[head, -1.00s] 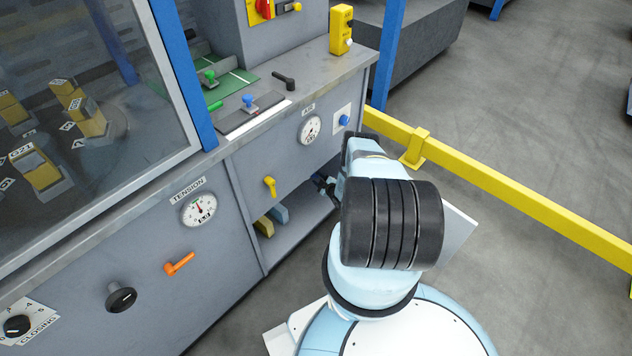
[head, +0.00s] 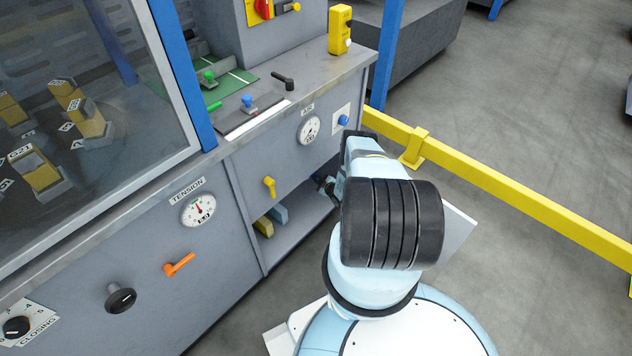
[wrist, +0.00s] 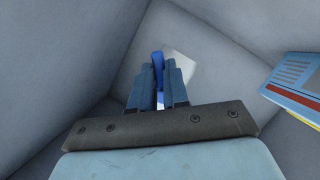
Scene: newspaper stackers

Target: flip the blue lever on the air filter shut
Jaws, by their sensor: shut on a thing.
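In the wrist view, the blue lever (wrist: 157,62) stands between the fingertips of my gripper (wrist: 158,75), with a pale white plate (wrist: 181,68) behind it. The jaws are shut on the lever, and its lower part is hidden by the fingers. In the head view, my arm covers most of the lower right of the cabinet. A part of my gripper (head: 326,186) shows as a small dark shape at the shelf opening. The air filter body cannot be made out in the head view.
Around my gripper in the wrist view are close grey walls (wrist: 60,50). A blue pack with a red stripe (wrist: 297,88) lies at the right. In the head view, a yellow lever (head: 269,187) sits above the open shelf, and a yellow rail (head: 500,185) runs along the right.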

